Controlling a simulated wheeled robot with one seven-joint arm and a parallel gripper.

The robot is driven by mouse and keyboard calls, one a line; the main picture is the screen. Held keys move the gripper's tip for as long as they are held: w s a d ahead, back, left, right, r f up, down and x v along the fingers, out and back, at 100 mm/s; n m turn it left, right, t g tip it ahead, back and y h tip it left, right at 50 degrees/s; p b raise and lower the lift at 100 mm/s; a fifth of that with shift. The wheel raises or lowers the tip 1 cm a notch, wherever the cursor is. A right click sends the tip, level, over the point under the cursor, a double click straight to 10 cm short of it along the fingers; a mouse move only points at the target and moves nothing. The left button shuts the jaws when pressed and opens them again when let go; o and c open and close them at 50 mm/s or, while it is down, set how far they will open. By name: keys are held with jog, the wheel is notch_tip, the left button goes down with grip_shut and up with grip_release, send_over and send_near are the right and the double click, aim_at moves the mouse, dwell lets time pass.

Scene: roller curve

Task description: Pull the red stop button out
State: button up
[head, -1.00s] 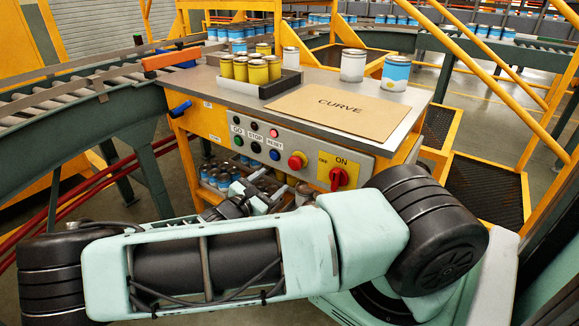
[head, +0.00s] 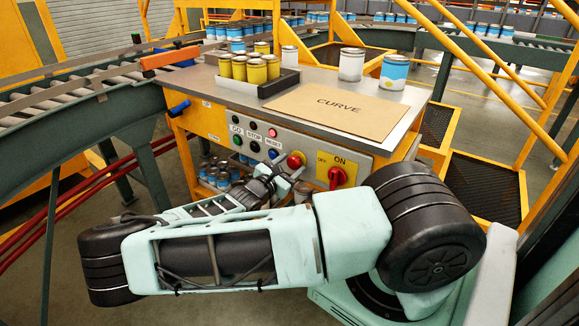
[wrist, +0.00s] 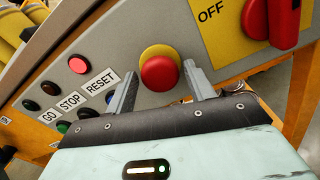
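The red stop button (wrist: 160,73) has a round red head on a yellow collar. It sits on the grey control panel, and in the head view it shows as a red knob (head: 295,160) left of the rotary switch. My gripper (wrist: 160,85) is open in the wrist view, with one finger on each side of the button's lower part. The fingers look apart from the red head, and nothing is between them but the button. In the head view my gripper (head: 285,170) is just below the button and partly hidden by my arm.
The red rotary switch (head: 340,177) on its yellow OFF/ON plate is close on the right. Small GO, STOP and RESET buttons and lamps are on the left of the panel (wrist: 125,40). The table above holds a brown CURVE board (head: 340,102) and several cans.

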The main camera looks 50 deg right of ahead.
jog(key=c, duration=0.7)
jog(key=shift+a+r+p, duration=0.1)
jog(key=shift+a+p, duration=0.45)
jog(key=shift+p, duration=0.05)
jog(key=shift+c, duration=0.2)
jog(key=o, duration=1.1)
jog(key=shift+a, duration=0.2)
jog(key=a, duration=0.5)
jog(key=s+a+b, duration=0.1)
jog(key=a, duration=1.1)
jog(key=shift+s+a+b, duration=0.1)
jog(key=shift+s+b, duration=0.15)
jog(key=shift+b, duration=0.05)
